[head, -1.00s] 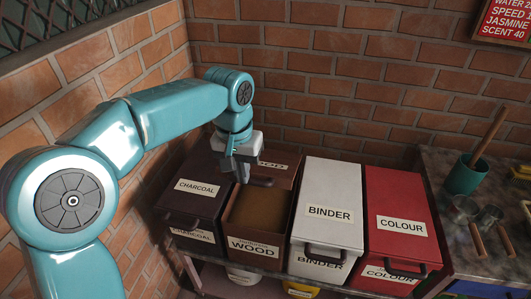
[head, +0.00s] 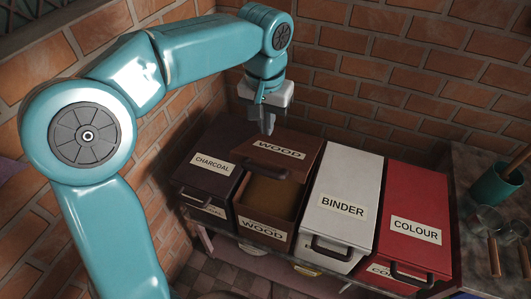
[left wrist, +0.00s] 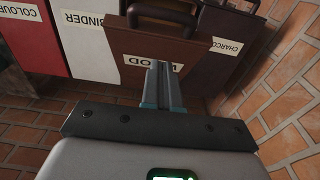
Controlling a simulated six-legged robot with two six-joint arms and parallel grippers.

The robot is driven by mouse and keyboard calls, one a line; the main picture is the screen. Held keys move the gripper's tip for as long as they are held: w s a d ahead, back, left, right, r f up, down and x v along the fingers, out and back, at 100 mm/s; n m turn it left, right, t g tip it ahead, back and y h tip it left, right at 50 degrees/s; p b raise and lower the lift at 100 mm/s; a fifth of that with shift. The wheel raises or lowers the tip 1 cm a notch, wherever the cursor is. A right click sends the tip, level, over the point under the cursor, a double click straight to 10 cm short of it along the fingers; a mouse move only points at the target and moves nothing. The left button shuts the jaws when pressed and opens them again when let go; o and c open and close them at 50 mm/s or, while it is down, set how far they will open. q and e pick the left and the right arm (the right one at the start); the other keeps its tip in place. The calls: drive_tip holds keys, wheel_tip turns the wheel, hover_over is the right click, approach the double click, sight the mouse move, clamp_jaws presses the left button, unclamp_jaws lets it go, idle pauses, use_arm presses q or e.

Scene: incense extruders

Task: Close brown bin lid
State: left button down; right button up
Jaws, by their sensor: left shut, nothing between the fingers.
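The brown WOOD bin (head: 262,229) stands between the dark charcoal bin and the white binder bin. Its lid (head: 305,143) is partly open and tilted, its handle edge raised above brown contents (head: 268,192). My left gripper (head: 268,130) is shut and empty, pointing down at the lid's back part in the head view. In the left wrist view, the shut fingers (left wrist: 162,72) overlap the WOOD label on the brown lid (left wrist: 150,50), with the dark handle (left wrist: 160,17) beyond. I cannot tell whether the fingertips touch the lid. My right gripper is not in view.
The charcoal bin (head: 208,177), white binder bin (head: 345,190) and red colour bin (head: 412,215) look closed. A brick wall (head: 400,90) rises close behind. A stone counter (head: 470,170) with a teal pot (head: 492,187) stands at right.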

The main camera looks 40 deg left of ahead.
use_arm(q)
approach(263, 157)
drive_tip(key=shift+s+d+f, duration=0.25)
drive_tip(key=shift+d+f, duration=0.05)
drive_tip(key=shift+d, duration=0.25)
drive_tip(key=shift+s+d+f, duration=0.25)
drive_tip(key=shift+d+f, duration=0.05)
drive_tip(key=shift+d, duration=0.2)
drive_tip(key=s+f, duration=0.2)
drive_tip(key=shift+s+d+f, duration=0.15)
drive_tip(key=shift+d+f, duration=0.15)
